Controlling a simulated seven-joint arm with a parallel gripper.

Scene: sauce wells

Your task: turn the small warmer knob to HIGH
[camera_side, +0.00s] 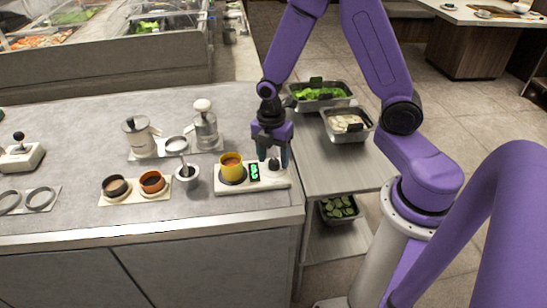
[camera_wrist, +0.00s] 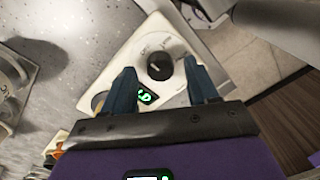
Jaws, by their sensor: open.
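The warmer (camera_side: 222,187) is a white slab at the counter's front right, with a yellow cup (camera_side: 231,168) on its left end and a lit green display (camera_side: 254,172) in its middle. Its small black knob (camera_wrist: 159,67) stands on the right end; the wrist view shows it between my spread fingers, with faint marks around it. I cannot read the marks or the knob's setting. My gripper (camera_side: 273,158) points down over that end, open, its fingers on either side of the knob; it also shows in the wrist view (camera_wrist: 159,70). I cannot tell whether they touch the knob.
Left of the warmer are a small metal pot (camera_side: 187,178) with a ladle and a tray (camera_side: 134,200) with two sauce cups. Two lidded dispensers (camera_side: 140,140) (camera_side: 205,128) stand behind. A lower side table (camera_side: 350,175) with food pans lies to the right.

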